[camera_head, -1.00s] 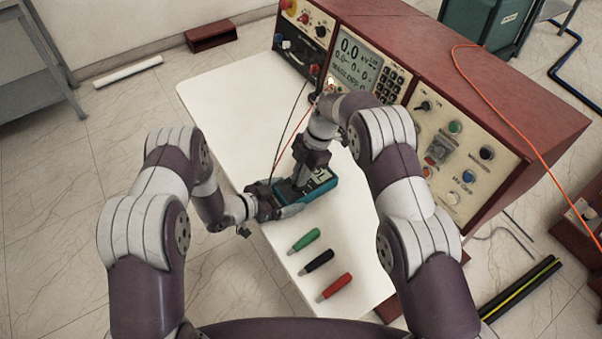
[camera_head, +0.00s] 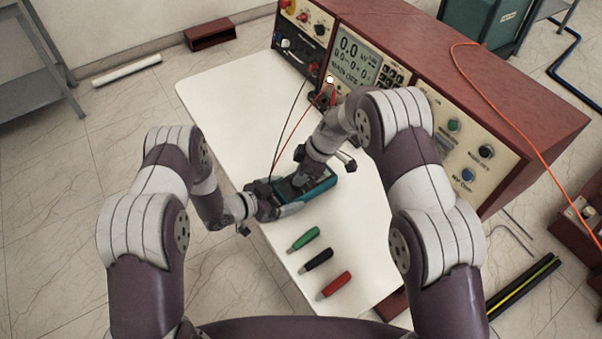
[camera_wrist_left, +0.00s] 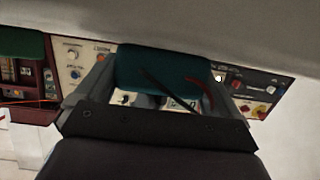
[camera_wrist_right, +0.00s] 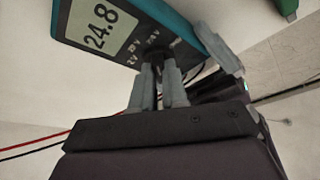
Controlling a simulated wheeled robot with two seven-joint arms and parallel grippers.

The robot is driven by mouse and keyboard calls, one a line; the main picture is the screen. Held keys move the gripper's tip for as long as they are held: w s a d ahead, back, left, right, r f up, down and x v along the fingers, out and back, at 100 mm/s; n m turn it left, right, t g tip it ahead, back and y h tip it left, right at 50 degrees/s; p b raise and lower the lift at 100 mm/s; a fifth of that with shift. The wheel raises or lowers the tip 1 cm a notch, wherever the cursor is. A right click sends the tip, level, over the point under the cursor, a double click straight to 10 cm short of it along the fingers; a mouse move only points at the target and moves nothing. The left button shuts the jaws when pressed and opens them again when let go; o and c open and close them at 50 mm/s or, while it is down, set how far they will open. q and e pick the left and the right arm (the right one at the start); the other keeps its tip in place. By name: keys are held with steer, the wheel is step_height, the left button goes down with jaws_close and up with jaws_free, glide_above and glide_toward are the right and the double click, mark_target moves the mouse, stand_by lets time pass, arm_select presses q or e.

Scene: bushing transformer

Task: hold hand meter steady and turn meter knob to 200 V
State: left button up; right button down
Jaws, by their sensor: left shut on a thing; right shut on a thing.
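The teal hand meter (camera_head: 321,187) lies on the white table in the head view, with my left gripper (camera_head: 285,200) shut on its left end. It also shows in the left wrist view (camera_wrist_left: 150,68) between the left fingers. In the right wrist view the meter's display (camera_wrist_right: 101,27) reads 24.8, with range marks printed beside the knob. My right gripper (camera_wrist_right: 160,85) is shut on the meter knob (camera_wrist_right: 158,55), which is mostly hidden between the fingertips. In the head view the right gripper and wrist cover much of the meter's face.
Green (camera_head: 303,240), black (camera_head: 316,260) and red (camera_head: 334,285) probes lie on the white table (camera_head: 225,90) in front of the meter. Red and black leads run from the meter to the test console (camera_head: 470,80) behind. The table's left part is clear.

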steer(key=shift+m, duration=0.4)
steer(key=c, duration=1.1)
jaws_free()
steer(key=shift+c, duration=0.2)
steer(key=shift+r, duration=0.1)
steer(key=v, duration=1.1)
steer(key=shift+s+d+r, duration=0.15)
steer(key=shift+s+r, duration=0.05)
steer(key=shift+r, duration=0.2)
